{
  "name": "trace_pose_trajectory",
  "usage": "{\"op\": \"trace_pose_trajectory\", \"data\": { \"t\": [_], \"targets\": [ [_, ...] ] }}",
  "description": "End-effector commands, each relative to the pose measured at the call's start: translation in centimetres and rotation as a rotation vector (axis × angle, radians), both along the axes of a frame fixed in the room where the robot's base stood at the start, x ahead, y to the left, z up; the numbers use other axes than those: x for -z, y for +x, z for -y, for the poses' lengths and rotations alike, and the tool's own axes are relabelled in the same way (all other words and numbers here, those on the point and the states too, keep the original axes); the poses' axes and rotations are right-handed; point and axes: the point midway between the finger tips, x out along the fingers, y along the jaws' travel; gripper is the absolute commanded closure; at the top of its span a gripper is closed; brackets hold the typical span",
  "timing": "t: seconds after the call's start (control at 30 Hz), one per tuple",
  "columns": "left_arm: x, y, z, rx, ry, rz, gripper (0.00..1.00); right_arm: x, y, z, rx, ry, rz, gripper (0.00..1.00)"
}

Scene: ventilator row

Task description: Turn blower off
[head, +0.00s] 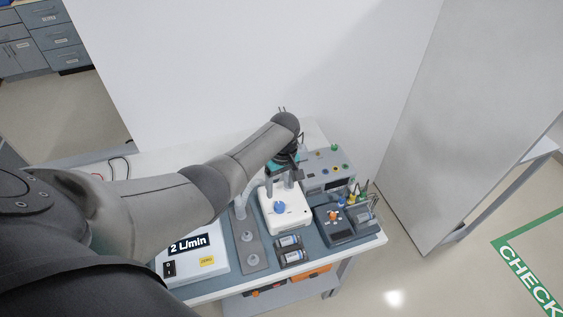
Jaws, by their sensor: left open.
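No label that I can read names the blower. A white unit with a blue knob (280,207) stands near the middle of the bench. My left gripper (289,175) is open just above or behind the back of this unit, pointing down; the view does not show whether it touches it. My left arm covers the back of this box. My right gripper is not in view.
A dark unit with an orange knob (346,222) stands at the right of the bench. A grey panel box (327,171) with coloured sockets is behind. Two small cylinders (290,249) lie in front, beside a grey plate with round discs (249,250). Walls (230,60) stand close behind.

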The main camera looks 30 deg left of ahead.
Motion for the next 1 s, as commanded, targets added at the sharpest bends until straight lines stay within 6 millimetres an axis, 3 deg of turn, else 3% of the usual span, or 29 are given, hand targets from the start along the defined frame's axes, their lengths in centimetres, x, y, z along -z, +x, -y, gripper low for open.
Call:
{"op": "trace_pose_trajectory", "data": {
  "t": [0.03, 0.2, 0.4, 1.0],
  "targets": [
    [-1.4, 0.1, 0.0, 0.001, 0.001, 0.003, 0.27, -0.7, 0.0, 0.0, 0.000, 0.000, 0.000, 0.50],
    [-4.4, 0.2, 0.0, 0.000, 0.001, 0.002, 0.27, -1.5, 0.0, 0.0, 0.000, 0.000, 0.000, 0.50],
    [-6.7, 0.3, 0.1, 0.000, 0.001, 0.000, 0.27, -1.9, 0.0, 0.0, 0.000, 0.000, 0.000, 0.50],
    [-7.4, 0.3, 0.1, 0.000, 0.001, -0.002, 0.27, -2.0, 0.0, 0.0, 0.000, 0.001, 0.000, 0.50]
  ]
}}
